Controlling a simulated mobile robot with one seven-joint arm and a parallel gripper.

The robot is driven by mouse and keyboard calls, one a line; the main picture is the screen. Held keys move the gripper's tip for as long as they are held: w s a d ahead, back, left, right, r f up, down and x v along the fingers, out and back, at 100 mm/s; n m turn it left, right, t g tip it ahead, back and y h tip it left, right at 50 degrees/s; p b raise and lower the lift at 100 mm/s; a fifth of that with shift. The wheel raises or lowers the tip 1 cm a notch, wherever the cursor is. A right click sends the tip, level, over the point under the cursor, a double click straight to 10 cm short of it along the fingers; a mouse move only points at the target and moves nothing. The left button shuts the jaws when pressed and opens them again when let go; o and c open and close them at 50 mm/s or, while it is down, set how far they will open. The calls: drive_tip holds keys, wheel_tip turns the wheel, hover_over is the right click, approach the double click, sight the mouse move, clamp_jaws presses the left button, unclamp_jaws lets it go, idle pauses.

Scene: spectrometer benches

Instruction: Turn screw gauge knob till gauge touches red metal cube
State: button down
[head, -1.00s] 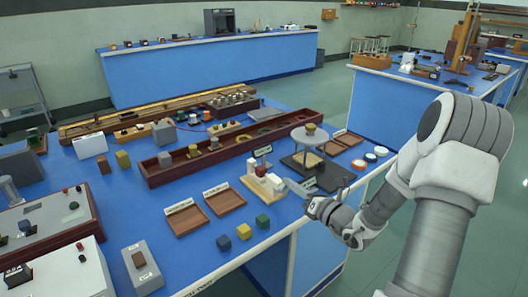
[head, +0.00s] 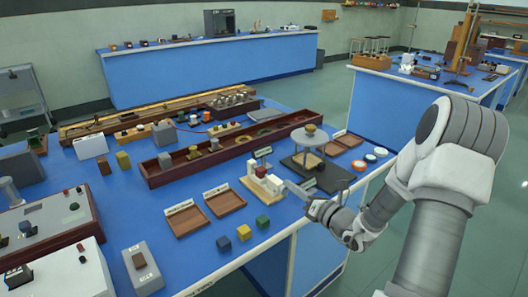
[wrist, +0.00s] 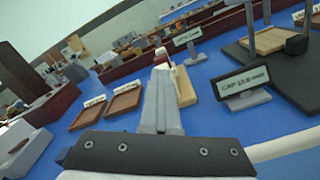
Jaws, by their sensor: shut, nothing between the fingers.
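The screw gauge (head: 262,186) stands on a light wooden base near the middle of the blue bench, with white blocks on it. The red metal cube (head: 261,172) sits at the gauge, among the white parts. In the wrist view the gauge's wooden base (wrist: 184,88) shows just beyond my fingers, and much of the gauge is hidden behind them. My gripper (head: 288,184) is shut and empty, with its tips at the right side of the gauge. In the wrist view the closed fingers (wrist: 161,75) point at it. I cannot tell whether they touch the knob, or whether the gauge touches the cube.
Two brown trays (head: 187,222) lie left of the gauge. Blue, yellow and green cubes (head: 244,232) stand along the front edge. A long wooden box (head: 170,176) lies behind. A black-based stand (head: 310,160) and a small sign (wrist: 243,86) are close on the right.

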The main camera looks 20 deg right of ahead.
drive_tip(key=shift+d+f, duration=0.15)
drive_tip(key=shift+d, duration=0.05)
drive_tip(key=shift+w+d+f+p, duration=0.2)
drive_tip(key=shift+d+p, duration=0.1)
drive_tip(key=shift+p, duration=0.25)
drive_tip(key=shift+d+f, duration=0.15)
drive_tip(key=shift+f, duration=0.2)
drive_tip(key=shift+d+r+p, duration=0.3)
drive_tip(key=shift+d+p, duration=0.05)
drive_tip(key=shift+p, duration=0.15)
drive_tip(key=p+v, duration=0.1)
drive_tip(key=v, duration=0.4)
drive_tip(key=shift+s+d, duration=0.2)
drive_tip(key=shift+s, duration=0.1)
drive_tip(key=shift+a, duration=0.2)
